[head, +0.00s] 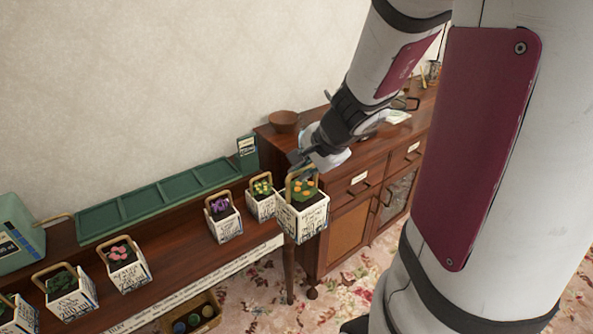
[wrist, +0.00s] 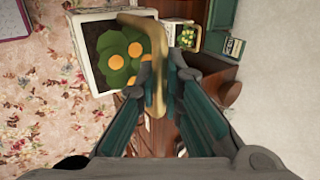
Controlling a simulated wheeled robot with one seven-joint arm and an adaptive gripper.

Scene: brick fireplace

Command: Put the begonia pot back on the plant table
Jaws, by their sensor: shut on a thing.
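My gripper (head: 303,163) is shut on the wooden handle of a white printed pot with orange flowers (head: 305,220). I cannot read a plant name on it. In the wrist view the handle (wrist: 155,60) runs between the fingers (wrist: 162,78), and the pot (wrist: 86,58) hangs to the left with floor carpet beyond it. The pot is roughly upright at the right end of the dark wooden plant table (head: 182,240), apparently off its front edge. Its exact gap to the table is unclear.
On the table stand pots with yellow (head: 262,203), purple (head: 224,226) and pink (head: 124,272) flowers, and leafy pots further left. A long green tray (head: 160,195) lies along the wall. A cabinet with a bowl (head: 284,121) stands right. Bare tabletop shows between the purple and pink pots.

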